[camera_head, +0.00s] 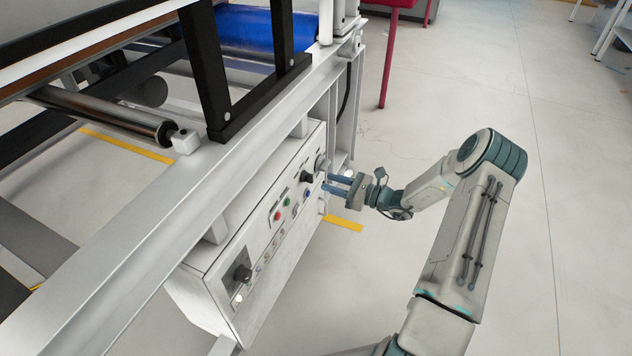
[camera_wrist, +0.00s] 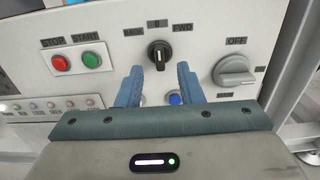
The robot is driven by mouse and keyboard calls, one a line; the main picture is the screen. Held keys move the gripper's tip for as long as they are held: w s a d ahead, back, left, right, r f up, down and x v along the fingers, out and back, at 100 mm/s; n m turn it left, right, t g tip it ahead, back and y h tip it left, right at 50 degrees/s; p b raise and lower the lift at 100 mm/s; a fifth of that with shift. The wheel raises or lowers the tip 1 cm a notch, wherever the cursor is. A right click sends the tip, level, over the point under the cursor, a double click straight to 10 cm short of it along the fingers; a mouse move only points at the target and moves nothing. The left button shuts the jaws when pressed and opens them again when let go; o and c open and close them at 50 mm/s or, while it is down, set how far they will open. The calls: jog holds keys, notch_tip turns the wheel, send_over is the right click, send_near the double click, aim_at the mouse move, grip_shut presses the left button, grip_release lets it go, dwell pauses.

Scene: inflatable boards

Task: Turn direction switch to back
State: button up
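The direction switch (camera_wrist: 159,54) is a black knob on the white control panel, below a "0" label with "FWD" to its right and a less readable label to its left. Its pale mark looks roughly upright, toward the "0". In the head view the switch (camera_head: 306,177) is near the panel's far end. My gripper (camera_wrist: 160,68) is open, with its blue-grey fingers apart to the lower left and lower right of the knob. In the head view my gripper (camera_head: 327,184) points at the panel, close to the switch. I cannot tell whether a finger touches anything.
A grey OFF knob (camera_wrist: 234,71) is right of the switch. Red (camera_wrist: 61,63) and green (camera_wrist: 92,60) buttons are left. A blue button (camera_wrist: 175,98) lies between the fingers.

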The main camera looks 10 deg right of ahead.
aim_at(313, 177)
jog(key=b+x, duration=0.1)
jog(key=x, duration=0.4)
jog(key=shift+w+a, duration=0.15)
grip_shut()
